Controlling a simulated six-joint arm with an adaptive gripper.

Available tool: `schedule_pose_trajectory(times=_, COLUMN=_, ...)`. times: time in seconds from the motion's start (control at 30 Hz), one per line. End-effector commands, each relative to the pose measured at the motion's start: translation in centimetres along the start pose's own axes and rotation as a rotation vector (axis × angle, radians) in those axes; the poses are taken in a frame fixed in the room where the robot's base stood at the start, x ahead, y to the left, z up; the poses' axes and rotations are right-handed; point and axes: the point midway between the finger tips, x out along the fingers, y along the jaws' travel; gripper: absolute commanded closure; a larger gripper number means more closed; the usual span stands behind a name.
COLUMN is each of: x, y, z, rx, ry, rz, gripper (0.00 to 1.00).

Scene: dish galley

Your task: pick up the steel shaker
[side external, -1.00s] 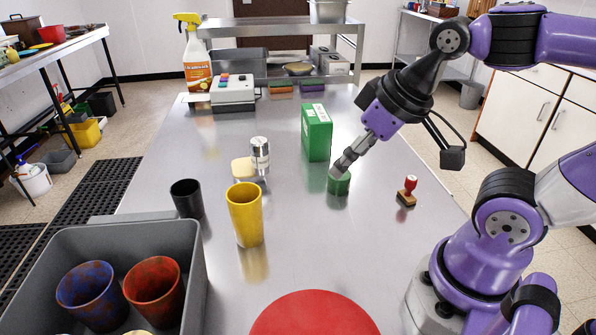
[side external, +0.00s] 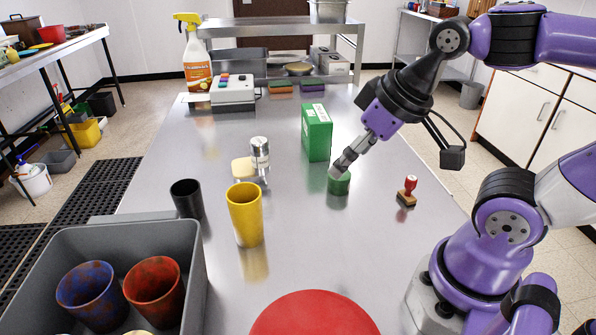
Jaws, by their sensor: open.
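The steel shaker (side external: 260,152) is a small silver cylinder standing upright on the steel table, left of the middle. A yellowish block (side external: 243,168) lies beside it on its left. My gripper (side external: 345,164) is open, pointing down and to the left, well to the right of the shaker. Its fingertips are at a small green round object (side external: 339,183), partly covering its top; I cannot tell whether they touch it.
A green box (side external: 317,133) stands just behind my gripper. A yellow cup (side external: 245,214) and a black cup (side external: 187,198) stand in front of the shaker. A red-handled stamp (side external: 407,190) is at the right. A grey bin (side external: 199,290) with cups fills the front left.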

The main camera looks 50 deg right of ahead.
Motion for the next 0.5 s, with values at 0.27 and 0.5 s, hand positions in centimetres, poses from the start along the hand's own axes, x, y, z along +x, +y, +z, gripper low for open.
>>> schedule_pose_trajectory(times=0.27, x=1.1, y=0.7, z=-4.8, rx=-0.017, ry=-0.032, rz=0.000, gripper=0.18)
schedule_pose_trajectory(times=0.5, x=6.8, y=3.3, z=-12.7, rx=-0.049, ry=-0.077, rz=-0.014, gripper=0.18)
